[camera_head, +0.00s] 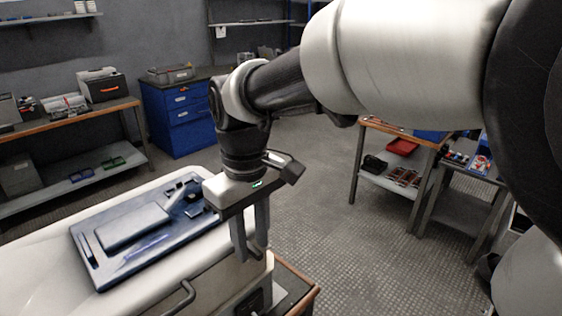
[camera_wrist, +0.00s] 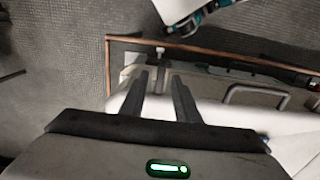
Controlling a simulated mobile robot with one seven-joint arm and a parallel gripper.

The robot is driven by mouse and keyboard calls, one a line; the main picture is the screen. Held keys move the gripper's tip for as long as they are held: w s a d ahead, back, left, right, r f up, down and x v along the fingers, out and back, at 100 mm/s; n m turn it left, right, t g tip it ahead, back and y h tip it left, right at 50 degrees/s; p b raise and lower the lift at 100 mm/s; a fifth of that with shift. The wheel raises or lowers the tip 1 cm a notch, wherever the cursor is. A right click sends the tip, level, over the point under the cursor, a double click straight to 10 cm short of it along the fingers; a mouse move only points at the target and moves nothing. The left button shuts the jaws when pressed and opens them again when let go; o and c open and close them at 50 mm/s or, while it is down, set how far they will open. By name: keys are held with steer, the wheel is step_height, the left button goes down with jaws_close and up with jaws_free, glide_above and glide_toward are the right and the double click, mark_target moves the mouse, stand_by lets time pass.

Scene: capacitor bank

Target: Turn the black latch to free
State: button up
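A pale cabinet (camera_head: 215,283) with a curved handle (camera_head: 178,298) on its front fills the lower left of the head view. A dark fitting (camera_head: 252,302) sits low on that front near the corner, below my gripper; it may be the black latch, but I cannot tell its turn position. My gripper (camera_head: 250,257) points down by the cabinet's near corner. In the wrist view, the two fingers of my gripper (camera_wrist: 164,78) are apart with nothing held between them. The cabinet handle (camera_wrist: 258,92) shows to their right. No latch is clearly seen there.
A blue tray (camera_head: 103,278) with tools lies on the cabinet top, left of my gripper. A wood-edged surface (camera_head: 302,285) runs beside the cabinet. Workbenches (camera_head: 65,125) and a blue drawer unit (camera_head: 178,128) stand farther back. The floor (camera_head: 315,215) right of my gripper is open.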

jaws_close()
